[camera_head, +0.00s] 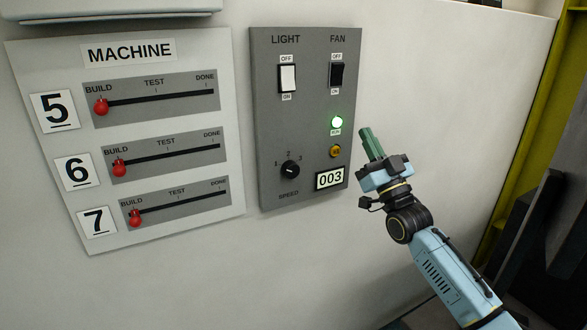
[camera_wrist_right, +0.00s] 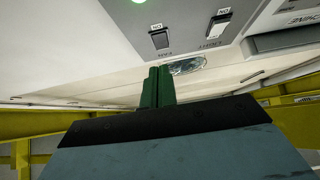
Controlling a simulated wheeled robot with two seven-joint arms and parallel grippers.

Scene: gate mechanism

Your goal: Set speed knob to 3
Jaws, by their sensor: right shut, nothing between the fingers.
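The black speed knob (camera_head: 290,169) sits low on the grey control panel (camera_head: 268,120), under the marks 1, 2 and 3 and above the word SPEED. Its pointer is too small to read surely. In the right wrist view the closed fingers (camera_wrist_right: 157,86) show below the upside-down panel (camera_wrist_right: 190,35); the knob is not seen there. My left gripper is not in view.
The panel also has a light switch (camera_head: 288,78), a fan switch (camera_head: 337,75), a lit green lamp (camera_head: 337,122) and a yellow button (camera_head: 335,151). The machine board (camera_head: 150,140) with red sliders is at left. A yellow frame (camera_head: 545,110) stands at right.

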